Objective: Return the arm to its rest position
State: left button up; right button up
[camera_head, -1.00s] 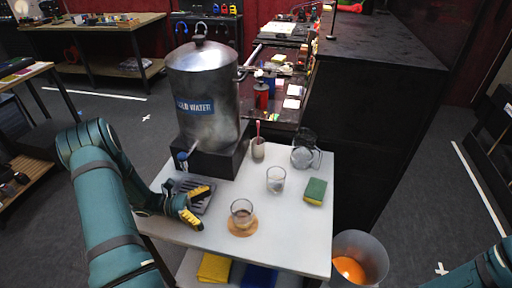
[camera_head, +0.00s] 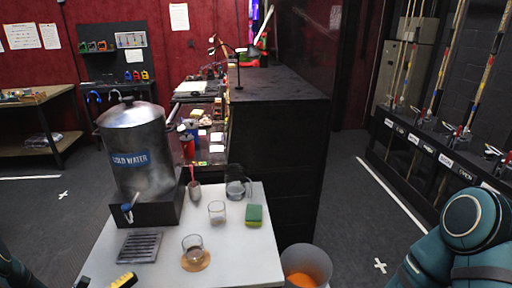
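My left gripper (camera_head: 104,282) is at the bottom edge of the head view, low by the near left edge of the white table. Its fingertips, one with a yellow pad, show apart with nothing visible between them; the rest is cut off. A bit of my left arm (camera_head: 12,270) shows at the left edge. My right arm (camera_head: 465,235) is at the lower right, clear of the table; its gripper is out of view.
On the white table (camera_head: 235,268) stand a cold water dispenser (camera_head: 140,150), a drip tray (camera_head: 139,247), a glass (camera_head: 194,246) on a round coaster, another glass (camera_head: 217,211), a pitcher (camera_head: 236,188) and a sponge (camera_head: 254,215). A bin (camera_head: 305,258) stands at the table's right.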

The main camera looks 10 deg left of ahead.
pick_arm(q)
jog(key=s+d+f+m+g+y, duration=0.35)
jog(key=d+f+m+g, duration=0.2)
jog(key=d, duration=0.35)
jog(key=s+d+f+m+g+y, duration=0.2)
jog(key=d+f+m+g+y, duration=0.35)
jog(key=d, duration=0.35)
jog(key=w+d+m+t+y, duration=0.1)
jog(key=d+m+t+y, duration=0.2)
jog(key=d+m+t, duration=0.2)
jog(key=d+m, duration=0.3)
jog(key=m, duration=0.2)
jog(key=shift+w+d+t, duration=0.3)
jog(key=shift+w+d, duration=0.05)
jog(key=shift+d, duration=0.05)
